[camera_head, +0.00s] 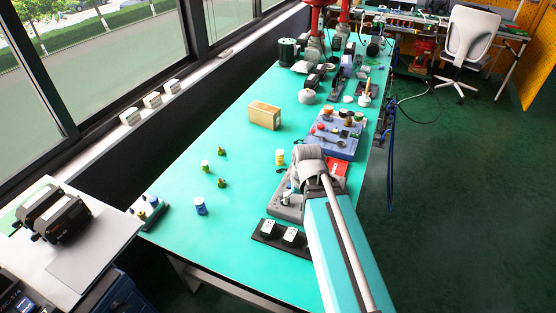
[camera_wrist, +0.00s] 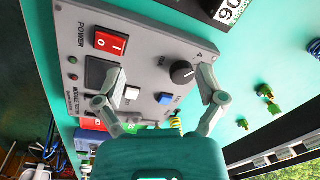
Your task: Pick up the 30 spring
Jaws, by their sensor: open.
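I cannot tell for sure which piece is the 30 spring. Two dark blocks with white number labels (camera_head: 268,228) lie on a black base near the front of the bench. One labelled block (camera_wrist: 228,10) shows at the top edge of the wrist view, cut off by the frame. A yellow-banded cylinder (camera_head: 280,157) stands farther back; a yellow-striped coil-like piece (camera_wrist: 176,125) shows between my fingers' bases in the wrist view. My gripper (camera_wrist: 160,76) is open and empty, above a grey control panel (camera_wrist: 150,50). In the head view my arm mostly hides the gripper.
A blue spool (camera_head: 200,206) and small green and brass fittings (camera_head: 222,184) stand on the left, with free bench around them. A cardboard-coloured box (camera_head: 264,115) stands farther back. A blue tray (camera_head: 345,150) of parts lies right of centre. Windows border the left.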

